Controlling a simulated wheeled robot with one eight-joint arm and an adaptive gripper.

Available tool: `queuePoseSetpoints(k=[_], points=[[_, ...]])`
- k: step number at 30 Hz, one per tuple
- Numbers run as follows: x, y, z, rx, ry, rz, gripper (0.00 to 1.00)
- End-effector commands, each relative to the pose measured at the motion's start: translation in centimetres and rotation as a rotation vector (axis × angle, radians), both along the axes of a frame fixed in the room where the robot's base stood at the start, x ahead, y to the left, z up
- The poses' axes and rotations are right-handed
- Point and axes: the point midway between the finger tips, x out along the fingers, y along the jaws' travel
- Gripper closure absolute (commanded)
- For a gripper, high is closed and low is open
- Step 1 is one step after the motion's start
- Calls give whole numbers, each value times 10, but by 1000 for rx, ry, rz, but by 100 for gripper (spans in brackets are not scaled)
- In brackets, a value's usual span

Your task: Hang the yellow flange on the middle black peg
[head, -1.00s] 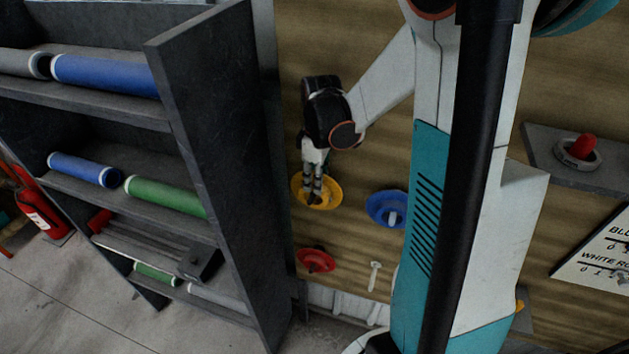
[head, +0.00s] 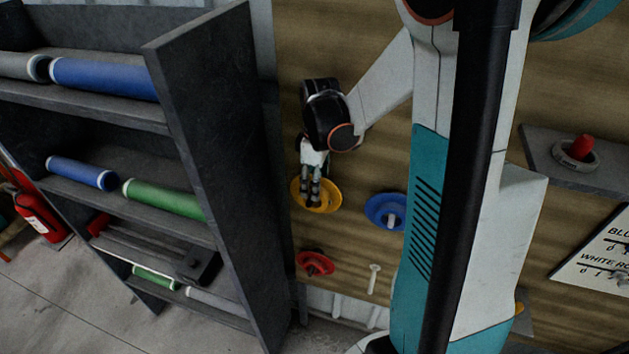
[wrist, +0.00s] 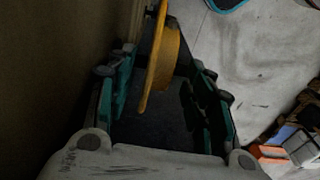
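In the wrist view the yellow flange (wrist: 164,62) is seen edge-on, between my fingers and nearer the left one. My gripper (head: 313,203) is in front of the flange with its fingers parted. In the wrist view my gripper (wrist: 166,85) shows a wide gap, with a clear space between the flange and the right finger. No black peg can be made out; any peg behind the yellow flange is hidden by the flange and fingers.
A blue flange (head: 377,208) hangs on a pale peg to the right, a red flange (head: 314,262) is below, and a bare pale peg (head: 374,281) stands beside it. A dark shelf rack (head: 215,150) with rolls is close on the left. A grey ledge (head: 545,150) is at right.

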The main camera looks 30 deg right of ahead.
Motion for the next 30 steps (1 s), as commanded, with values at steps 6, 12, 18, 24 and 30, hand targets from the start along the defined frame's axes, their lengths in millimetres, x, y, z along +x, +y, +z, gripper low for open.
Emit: queuePoseSetpoints(k=[6,12,18,24,30], points=[[0,0,0,0,0,0,52],[-1,0,14,0,0,0,52],[-2,-1,51,0,0,0,52],[-3,-2,88,0,0,0,52],[-4,-3,112,0,0,0,52]])
